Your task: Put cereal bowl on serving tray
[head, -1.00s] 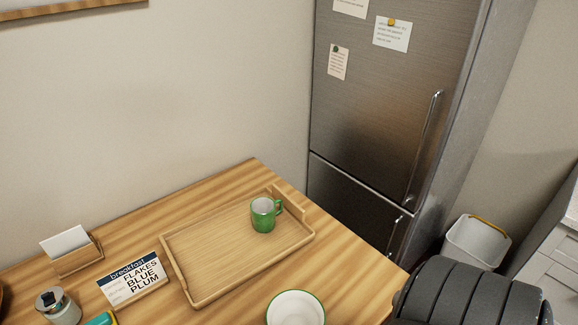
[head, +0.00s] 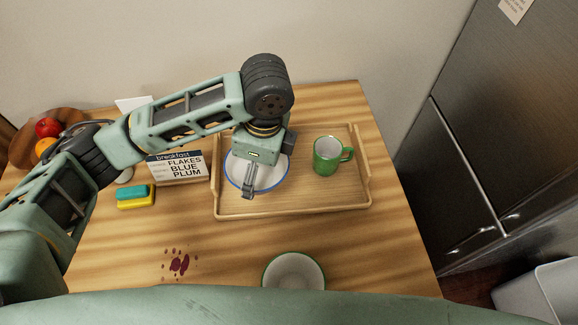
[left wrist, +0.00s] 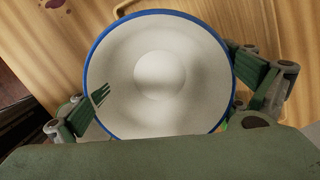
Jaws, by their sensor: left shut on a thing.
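A white bowl with a blue rim (head: 268,178) is over the left part of the wooden serving tray (head: 300,211). My left gripper (head: 248,190) is shut on this bowl. In the left wrist view the bowl (left wrist: 160,75) fills the middle, with a finger at each side; the left finger overlaps its inside. I cannot tell whether the bowl touches the tray. A second white bowl, with a green rim (head: 294,270), stands on the table in front of the tray, partly hidden by my body. My right gripper is not in view.
A green mug (head: 328,156) stands on the tray's right part. A breakfast card (head: 180,167) reading "FLAKES BLUE PLUM" and a teal and yellow sponge (head: 135,197) are left of the tray. Dark red stains (head: 179,263) mark the table. A fruit bowl (head: 27,150) is far left.

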